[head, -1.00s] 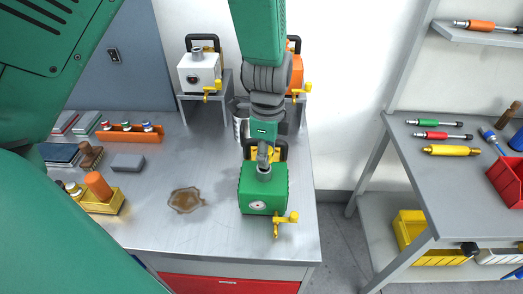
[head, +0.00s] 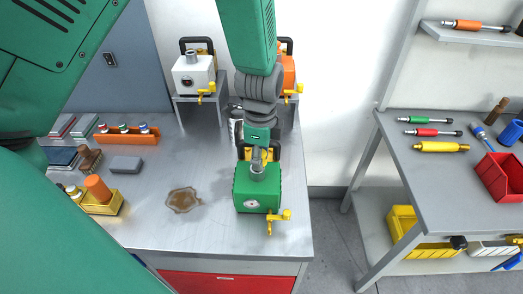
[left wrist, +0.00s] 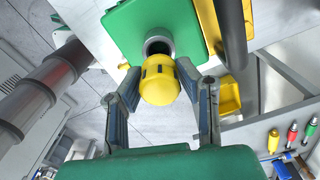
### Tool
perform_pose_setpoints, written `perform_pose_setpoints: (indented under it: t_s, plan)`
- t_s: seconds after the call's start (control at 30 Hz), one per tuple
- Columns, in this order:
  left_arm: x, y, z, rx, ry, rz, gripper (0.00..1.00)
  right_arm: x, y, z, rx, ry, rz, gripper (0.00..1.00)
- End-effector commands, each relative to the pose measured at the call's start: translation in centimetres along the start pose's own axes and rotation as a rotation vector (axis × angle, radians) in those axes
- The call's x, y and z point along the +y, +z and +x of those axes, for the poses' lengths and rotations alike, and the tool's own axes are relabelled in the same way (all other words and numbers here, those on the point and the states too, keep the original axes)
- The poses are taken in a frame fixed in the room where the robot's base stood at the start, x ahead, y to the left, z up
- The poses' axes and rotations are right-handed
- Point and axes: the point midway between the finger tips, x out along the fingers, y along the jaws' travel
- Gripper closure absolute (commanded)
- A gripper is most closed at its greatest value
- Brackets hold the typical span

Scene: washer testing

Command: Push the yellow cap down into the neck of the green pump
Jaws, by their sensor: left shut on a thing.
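The green pump (head: 258,192) stands on the steel table near its right edge. Its round grey neck (head: 258,172) points up, and its dark opening shows in the left wrist view (left wrist: 157,46). My left gripper (head: 256,155) is just above and behind the neck in the head view. In the left wrist view my left gripper (left wrist: 161,92) is shut on the yellow cap (left wrist: 160,84), with a finger on each side. The cap lies close beside the opening there and overlaps its edge; I cannot tell whether they touch. My right gripper is out of view.
A white pump (head: 194,74) and an orange pump (head: 288,73) stand on raised stands behind. A brown stain (head: 184,200) marks the table left of the green pump. A yellow tray (head: 105,206) and grey block (head: 126,164) lie further left. A second bench (head: 440,185) stands right.

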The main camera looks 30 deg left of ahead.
Motion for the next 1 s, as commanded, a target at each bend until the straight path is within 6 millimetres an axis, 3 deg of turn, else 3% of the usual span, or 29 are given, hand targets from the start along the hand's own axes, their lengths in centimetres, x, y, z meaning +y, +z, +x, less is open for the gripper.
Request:
perform_pose_setpoints:
  t_s: [0.43,0.57,1.0]
  plan:
    - [-0.1,0.7,1.0,0.005,0.002,-0.002,0.9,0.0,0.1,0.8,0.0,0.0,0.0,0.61]
    - [-0.1,0.4,1.3,0.002,0.0,-0.003,1.0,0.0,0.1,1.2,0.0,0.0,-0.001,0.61]
    - [-0.1,0.4,2.0,0.004,0.001,-0.001,1.0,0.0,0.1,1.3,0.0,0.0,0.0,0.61]
